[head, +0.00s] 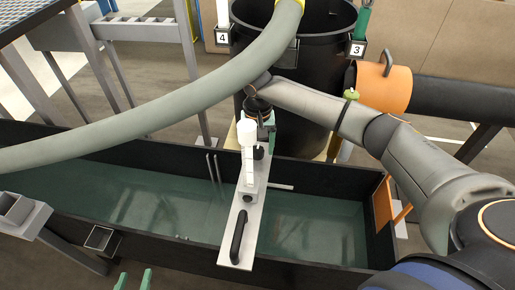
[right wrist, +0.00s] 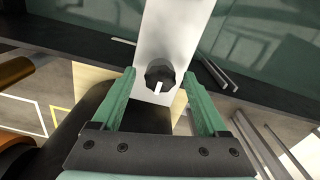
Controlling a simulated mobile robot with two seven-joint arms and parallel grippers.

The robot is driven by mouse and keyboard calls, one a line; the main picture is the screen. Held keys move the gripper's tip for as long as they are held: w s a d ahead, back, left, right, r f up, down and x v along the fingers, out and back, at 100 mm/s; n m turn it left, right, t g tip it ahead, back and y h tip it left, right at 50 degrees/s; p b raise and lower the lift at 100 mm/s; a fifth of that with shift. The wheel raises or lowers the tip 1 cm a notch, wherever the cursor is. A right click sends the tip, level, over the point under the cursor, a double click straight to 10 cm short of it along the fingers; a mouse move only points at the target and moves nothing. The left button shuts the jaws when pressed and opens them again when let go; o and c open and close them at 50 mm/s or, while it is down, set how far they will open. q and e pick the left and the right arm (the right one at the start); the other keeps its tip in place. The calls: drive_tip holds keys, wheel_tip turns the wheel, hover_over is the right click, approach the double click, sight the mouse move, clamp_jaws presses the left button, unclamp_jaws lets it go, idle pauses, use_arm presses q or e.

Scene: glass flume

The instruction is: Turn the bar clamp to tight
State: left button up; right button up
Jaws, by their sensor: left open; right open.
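The pale bar (head: 236,218) lies across the flume, with a black handle (head: 238,237) at its near end. In the right wrist view, a black knob with a white pointer mark (right wrist: 160,76), seemingly the bar clamp, sits on the pale bar (right wrist: 172,35). My right gripper (right wrist: 159,76) is open, its green fingers on either side of the knob with gaps showing; their depth relative to it is unclear. My left gripper (head: 133,280) is open and empty at the bottom edge.
The flume (head: 120,195) holds greenish water between dark walls. A thick grey-green hose (head: 170,107) sweeps across the upper left. A black barrel (head: 300,50) stands behind the bar, with number tags 4 (head: 223,38) and 3 (head: 357,50) beside it.

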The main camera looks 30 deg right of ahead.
drive_tip(key=shift+f, duration=0.1)
clamp_jaws()
idle(0.7)
